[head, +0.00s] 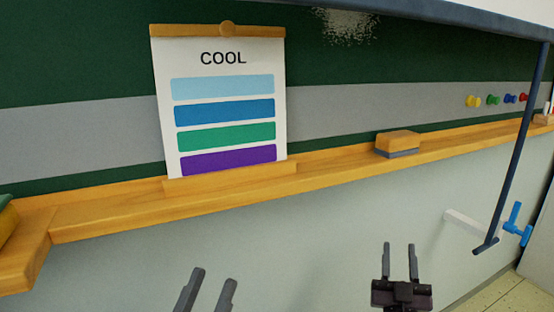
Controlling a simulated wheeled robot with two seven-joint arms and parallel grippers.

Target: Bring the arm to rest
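My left gripper (212,282) shows at the bottom middle, its two grey fingers apart with nothing between them. Its body is cut off by the lower edge of the head view. My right gripper (400,250) is further right, fingers upright, parallel and apart, with nothing between them. Both grippers are in front of the pale wall (330,220), below the wooden ledge, and hold nothing.
A wooden ledge (110,220) runs under the green chalkboard (70,45). A COOL colour poster (223,100) hangs above it. An eraser (398,142) sits on the ledge. A dark bar (515,150) slopes down at right near a blue handle (517,224). Coloured magnets (493,99) are on the board.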

